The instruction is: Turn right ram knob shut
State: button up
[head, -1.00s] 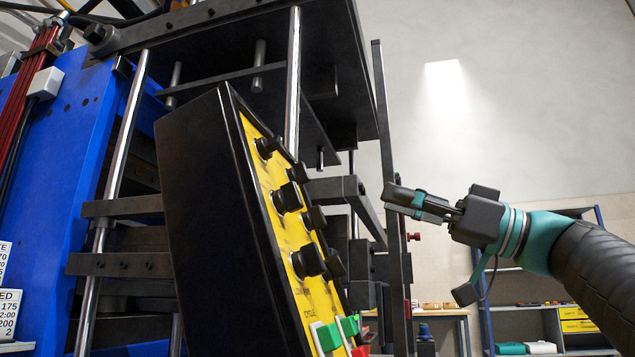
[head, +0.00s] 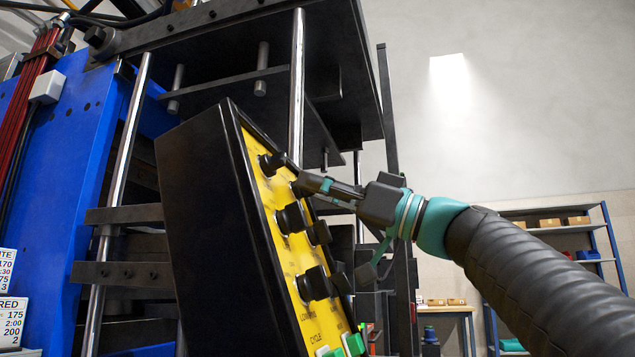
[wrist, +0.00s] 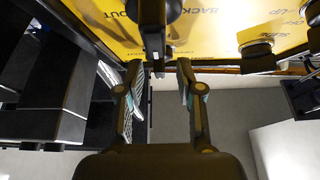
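A yellow control panel (head: 276,200) in a black box carries several black knobs. My gripper (head: 303,184) is at the upper right knob and mostly hides it. In the wrist view my gripper (wrist: 159,70) is open and empty, its two fingers apart. A black knob (wrist: 152,25) with an upright grip bar stands just ahead of the gap, near the fingertips; I see no clear contact. The words BACK and OUT lie beside it. I cannot read a ram label. The upper left knob (head: 270,164) stands close to my gripper.
Lower knobs (head: 318,284) and green buttons (head: 354,344) sit further down the panel. Another knob (wrist: 258,55) is to the right in the wrist view. The press's steel rods (head: 297,90) and dark frame stand behind the panel.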

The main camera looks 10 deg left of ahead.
jog(key=shift+a, duration=0.1)
grip_shut()
jog(key=shift+s+m+t, duration=0.1)
jog(key=shift+m+t, duration=0.4)
jog(key=shift+t, duration=0.1)
jog(key=shift+s+m+t+h+b, duration=0.1)
jog(key=shift+m+t+h+b, duration=0.25)
jog(key=shift+m+t, duration=0.5)
jog(key=m+t, duration=0.1)
jog(key=m, duration=0.1)
jog(key=m+t+h, duration=0.1)
jog(key=m, duration=0.1)
jog(key=shift+s+r+m+t, duration=0.1)
jog(key=shift+r+m+t, duration=0.15)
jog(key=shift+t, duration=0.1)
jog(key=m+t+h+p, duration=0.1)
jog(key=m+p, duration=0.1)
jog(key=m+t+h+p, duration=0.1)
jog(key=m+t+h, duration=0.1)
jog(key=m, duration=0.1)
jog(key=shift+s+r+p, duration=0.1)
jog(key=shift+r+p, duration=0.1)
jog(key=shift+p, duration=0.15)
jog(key=shift+f+m+t+h+p, duration=0.1)
jog(key=shift+m+t+h+p, duration=0.25)
jog(key=shift+m+t+p, duration=0.4)
jog(key=shift+f+m+g, duration=0.1)
jog(key=shift+m+g, duration=0.15)
jog(key=shift+m, duration=0.2)
